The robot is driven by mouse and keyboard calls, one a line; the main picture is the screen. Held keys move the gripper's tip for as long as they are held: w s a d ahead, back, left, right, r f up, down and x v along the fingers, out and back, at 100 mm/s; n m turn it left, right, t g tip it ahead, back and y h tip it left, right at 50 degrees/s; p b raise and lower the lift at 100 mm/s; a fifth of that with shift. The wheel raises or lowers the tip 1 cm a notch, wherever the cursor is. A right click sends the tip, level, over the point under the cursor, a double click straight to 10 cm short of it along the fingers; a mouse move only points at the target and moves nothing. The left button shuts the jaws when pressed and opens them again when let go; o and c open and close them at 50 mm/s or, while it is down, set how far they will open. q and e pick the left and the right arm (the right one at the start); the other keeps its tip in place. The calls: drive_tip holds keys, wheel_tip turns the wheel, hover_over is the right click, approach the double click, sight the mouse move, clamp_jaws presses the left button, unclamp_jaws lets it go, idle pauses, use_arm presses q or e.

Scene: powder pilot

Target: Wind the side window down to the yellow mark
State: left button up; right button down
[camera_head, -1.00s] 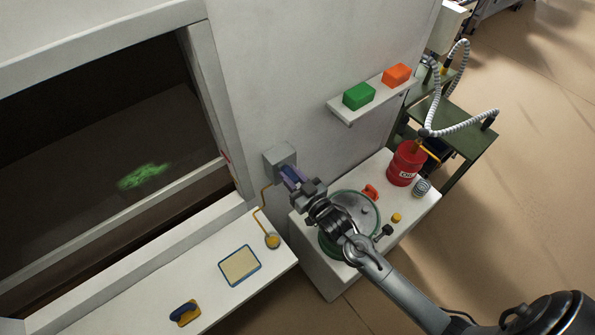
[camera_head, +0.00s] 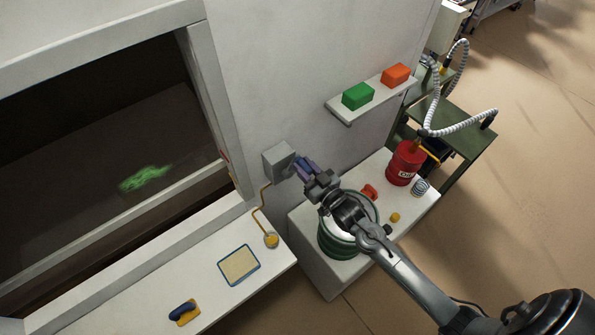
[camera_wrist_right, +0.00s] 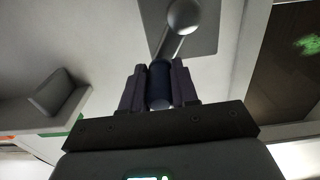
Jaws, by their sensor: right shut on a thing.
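The side window (camera_head: 90,130) is the large dark opening in a pale frame at the left of the head view. A green glowing patch (camera_head: 146,178) shows within it. I cannot make out the glass edge or a yellow mark. A grey crank box (camera_head: 277,161) is on the wall right of the window. My right gripper (camera_head: 304,168) is beside it. In the right wrist view, its fingers (camera_wrist_right: 158,86) are shut around the dark blue crank grip (camera_wrist_right: 160,78). The metal crank arm (camera_wrist_right: 171,42) leads up to a round hub (camera_wrist_right: 184,16). My left gripper is out of view.
A wall shelf (camera_head: 343,113) holds a green block (camera_head: 358,96) and an orange block (camera_head: 396,75).

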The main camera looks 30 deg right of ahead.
drive_tip(key=shift+s+d+f, duration=0.1)
drive_tip(key=shift+d+f, duration=0.1)
drive_tip(key=shift+f, duration=0.3)
drive_tip(key=shift+d+f, duration=0.15)
drive_tip(key=shift+f, duration=0.35)
drive_tip(key=f+b, duration=0.1)
drive_tip(key=d+f+b, duration=0.1)
drive_tip(key=f, duration=0.1)
drive_tip(key=shift+d, duration=0.15)
drive_tip(key=shift+r, duration=0.1)
